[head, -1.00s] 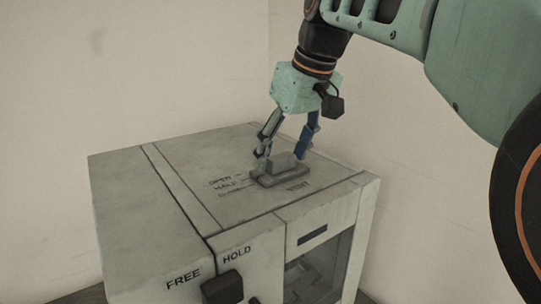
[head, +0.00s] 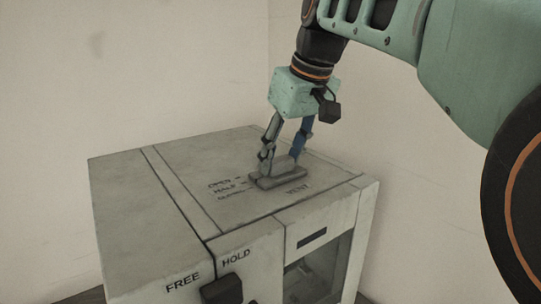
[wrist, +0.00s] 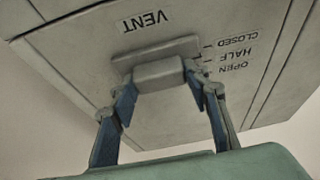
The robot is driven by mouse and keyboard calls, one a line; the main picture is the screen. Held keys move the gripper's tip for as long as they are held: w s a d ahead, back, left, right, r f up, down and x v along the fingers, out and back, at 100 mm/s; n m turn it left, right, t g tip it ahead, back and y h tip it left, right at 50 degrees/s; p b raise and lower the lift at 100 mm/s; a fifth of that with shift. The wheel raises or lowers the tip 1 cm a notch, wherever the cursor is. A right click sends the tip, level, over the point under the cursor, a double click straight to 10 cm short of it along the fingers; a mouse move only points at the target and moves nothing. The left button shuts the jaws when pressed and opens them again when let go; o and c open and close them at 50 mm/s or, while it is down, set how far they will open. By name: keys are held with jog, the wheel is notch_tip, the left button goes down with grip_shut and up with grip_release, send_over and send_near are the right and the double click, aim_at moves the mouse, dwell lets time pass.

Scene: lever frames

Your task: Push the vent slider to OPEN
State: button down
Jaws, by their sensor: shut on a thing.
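The vent slider is a grey block on a flat plate (head: 288,182) on top of a grey box. Its raised block (wrist: 158,72) shows in the wrist view. My gripper (head: 281,158) is over the slider, with a finger at each side of the block. It is shut on the block, which also lies between the fingertips in the wrist view. The printed labels OPEN, HALF and CLOSED (wrist: 238,38) run beside the slider, with OPEN farthest back in the head view. The fingers partly hide the block, and I cannot tell exactly which mark it lines up with.
The box top (head: 185,175) is otherwise flat and clear. A dark knob (head: 222,289) sits on the box front below the words FREE and HOLD. A window (head: 318,270) is right of it. A bare wall stands behind the box.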

aim_at(279, 159)
jog(key=w+a+p, duration=0.2)
jog(key=w, duration=0.1)
jog(key=shift+w+a+r, duration=0.15)
jog(key=shift+w+r, duration=0.05)
jog(key=shift+w, duration=0.05)
jog(key=shift+w+a+f+p, duration=0.1)
jog(key=shift+w+a+p, duration=0.15)
jog(key=shift+w+p, duration=0.1)
jog(key=c, duration=1.1)
grip_release()
jog(key=shift+w+a, duration=0.1)
jog(key=v, duration=1.2)
